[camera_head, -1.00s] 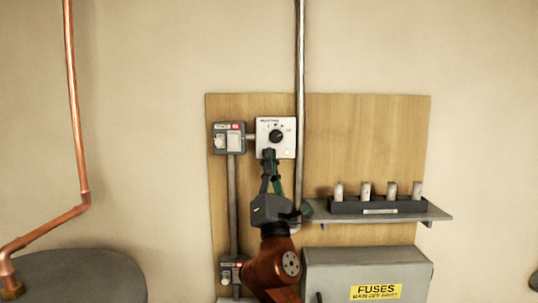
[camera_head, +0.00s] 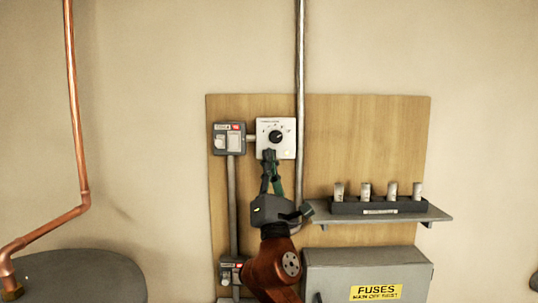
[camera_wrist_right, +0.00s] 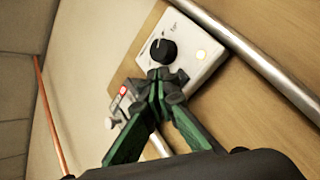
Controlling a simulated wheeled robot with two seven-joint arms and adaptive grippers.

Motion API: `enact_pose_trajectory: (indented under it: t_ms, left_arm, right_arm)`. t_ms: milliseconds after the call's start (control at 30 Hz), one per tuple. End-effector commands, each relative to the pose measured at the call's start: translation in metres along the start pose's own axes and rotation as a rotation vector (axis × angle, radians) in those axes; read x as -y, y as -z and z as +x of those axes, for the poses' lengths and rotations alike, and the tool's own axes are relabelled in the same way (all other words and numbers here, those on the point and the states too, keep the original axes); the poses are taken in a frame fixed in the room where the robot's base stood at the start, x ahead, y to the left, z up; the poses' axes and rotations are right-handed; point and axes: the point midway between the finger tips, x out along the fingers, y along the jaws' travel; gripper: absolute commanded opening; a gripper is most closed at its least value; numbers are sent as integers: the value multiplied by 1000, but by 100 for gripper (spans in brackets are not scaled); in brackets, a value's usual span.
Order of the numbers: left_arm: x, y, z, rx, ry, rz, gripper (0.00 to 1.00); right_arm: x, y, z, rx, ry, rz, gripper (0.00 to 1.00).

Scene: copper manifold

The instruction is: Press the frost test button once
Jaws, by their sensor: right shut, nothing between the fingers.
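A white control panel (camera_head: 287,126) with a black dial (camera_head: 276,137) is fixed to the wooden board. It also shows in the right wrist view (camera_wrist_right: 206,68), where a small round pale yellow spot (camera_wrist_right: 201,54) sits on its face beside the dial (camera_wrist_right: 163,49). My right gripper (camera_head: 268,154) is shut and empty, its tips at the panel's lower left, just below the dial. In the right wrist view the shut fingertips (camera_wrist_right: 165,77) cover that lower part of the panel; I cannot tell whether they touch it. No frost test button shows clearly; it may be behind the fingertips. My left gripper is not in view.
A grey switch box (camera_head: 229,138) is left of the panel; a metal pipe (camera_head: 300,60) runs close on its right. A shelf (camera_head: 437,213) with a fuse rack (camera_head: 345,206) and a grey fuse box (camera_head: 325,262) are lower right. A copper pipe (camera_head: 73,90) stands far left.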

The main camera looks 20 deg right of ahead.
Motion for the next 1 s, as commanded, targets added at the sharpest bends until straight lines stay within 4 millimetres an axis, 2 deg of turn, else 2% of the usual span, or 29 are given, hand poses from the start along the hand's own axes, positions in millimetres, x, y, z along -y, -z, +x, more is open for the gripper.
enact_pose_trajectory:
  t_ms: [1000]
  left_arm:
    - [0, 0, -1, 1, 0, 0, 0]
  right_arm:
    - [5, 4, 6, 0, 0, 0, 0]
